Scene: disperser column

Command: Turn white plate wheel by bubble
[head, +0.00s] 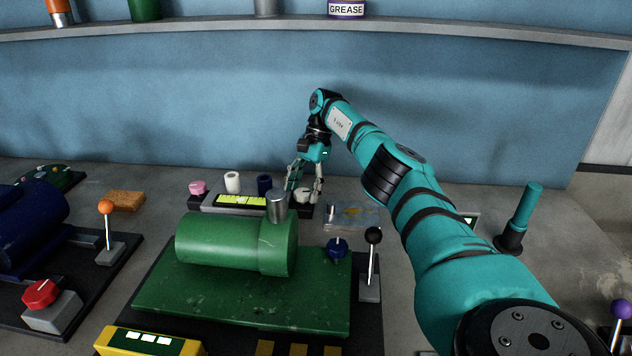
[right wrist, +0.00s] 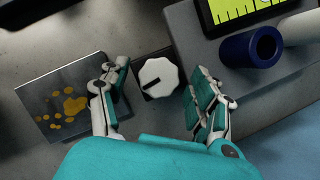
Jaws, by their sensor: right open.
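The white plate wheel (right wrist: 153,77) is a scalloped white knob with a black pointer mark, on a dark square base. In the head view it (head: 303,194) sits at the right end of the bubble gauge's block. The bubble gauge (head: 242,201) is a yellow-green strip with black marks; part of it (right wrist: 245,9) shows at the top of the right wrist view. My right gripper (head: 304,187) is open, its fingers on either side of the wheel. In the right wrist view a gap shows between each finger (right wrist: 160,76) and the wheel. My left gripper is out of view.
A dark blue cylinder (right wrist: 251,47) and a white one stand beside the gauge. The green machine (head: 220,245) with a grey upright cap (head: 277,207) and a black-knobbed lever (head: 373,237) stand in front.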

